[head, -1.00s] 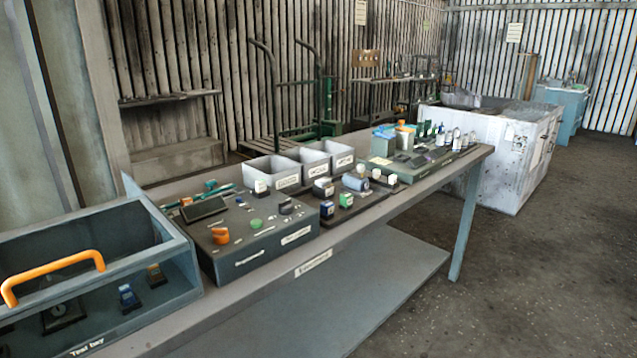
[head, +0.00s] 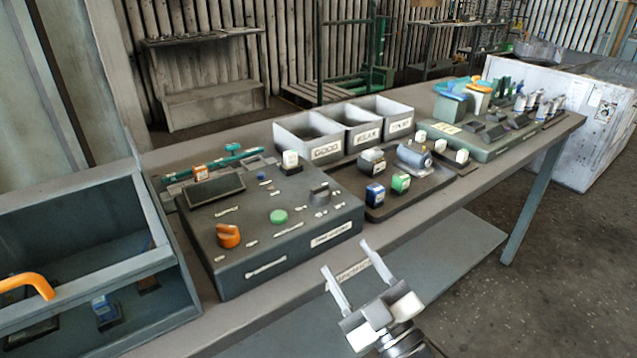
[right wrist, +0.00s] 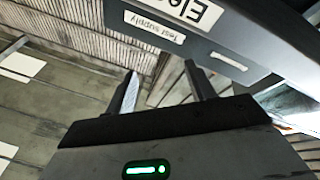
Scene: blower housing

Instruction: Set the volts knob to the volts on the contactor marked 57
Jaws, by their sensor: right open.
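The dark control box (head: 238,273) stands on the bench with an orange knob (head: 229,236), a green button (head: 279,217) and a grey knob (head: 320,194) on top. I cannot read which knob is for volts. Small contactor-like blocks, among them a blue one (head: 375,194) and a green one (head: 400,183), stand on a dark tray to its right. I cannot read a 57 on any. My right gripper (head: 344,254) is open and empty in front of the bench edge, apart from the box. Its fingers also show in the right wrist view (right wrist: 160,70). My left gripper is out of view.
A glass-sided case with an orange handle (head: 28,284) stands at the left. Grey labelled bins (head: 311,137) stand behind the tray, and a green-grey station (head: 484,148) is farther right. The bench's front edge lies just behind my right gripper.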

